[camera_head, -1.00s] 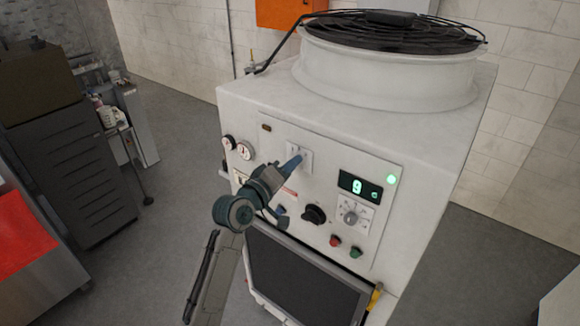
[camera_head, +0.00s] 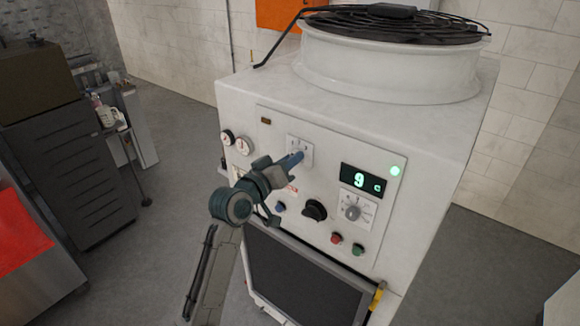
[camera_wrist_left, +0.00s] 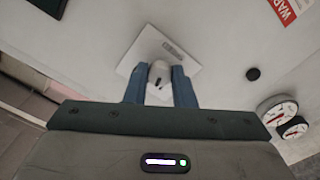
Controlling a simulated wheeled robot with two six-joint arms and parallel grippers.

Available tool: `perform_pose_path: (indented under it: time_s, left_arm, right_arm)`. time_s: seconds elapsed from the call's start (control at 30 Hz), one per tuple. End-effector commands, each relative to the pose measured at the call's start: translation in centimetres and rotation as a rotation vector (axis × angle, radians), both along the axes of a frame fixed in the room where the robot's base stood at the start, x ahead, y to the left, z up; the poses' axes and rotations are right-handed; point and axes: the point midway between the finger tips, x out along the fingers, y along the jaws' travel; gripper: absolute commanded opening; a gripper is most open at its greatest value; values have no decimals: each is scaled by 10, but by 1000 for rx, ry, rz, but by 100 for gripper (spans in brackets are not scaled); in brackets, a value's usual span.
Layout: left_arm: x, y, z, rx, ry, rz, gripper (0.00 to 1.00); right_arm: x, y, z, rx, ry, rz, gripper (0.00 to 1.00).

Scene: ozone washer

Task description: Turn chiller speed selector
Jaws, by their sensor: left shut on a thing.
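The chiller is a white cabinet with a control panel (camera_head: 330,160). A square white plate (camera_head: 299,145) on the panel's upper left carries a small selector knob, hidden by my fingers in the head view. In the left wrist view the pale knob (camera_wrist_left: 159,79) stands out from its tilted white plate (camera_wrist_left: 186,58). My left gripper (camera_head: 295,160) reaches the plate from the lower left. Its blue fingers (camera_wrist_left: 159,88) lie on both sides of the knob, shut on it. My right gripper is not in view.
A second dial (camera_head: 353,211), a black knob (camera_head: 314,210) and a lit display (camera_head: 362,181) sit to the right on the panel. Two gauges (camera_head: 242,146) are at left. A dark screen-like panel (camera_head: 305,285) lies below. A caged fan (camera_head: 390,30) tops the cabinet.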

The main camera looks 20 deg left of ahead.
Motion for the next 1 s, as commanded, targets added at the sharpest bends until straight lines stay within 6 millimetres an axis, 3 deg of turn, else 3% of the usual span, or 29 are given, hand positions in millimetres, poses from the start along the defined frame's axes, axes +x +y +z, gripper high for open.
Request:
perform_pose_path:
  time_s: [1.0]
  left_arm:
    - [1, 2, -3, 868, -315, 1, 0]
  right_arm:
    - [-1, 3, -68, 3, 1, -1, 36]
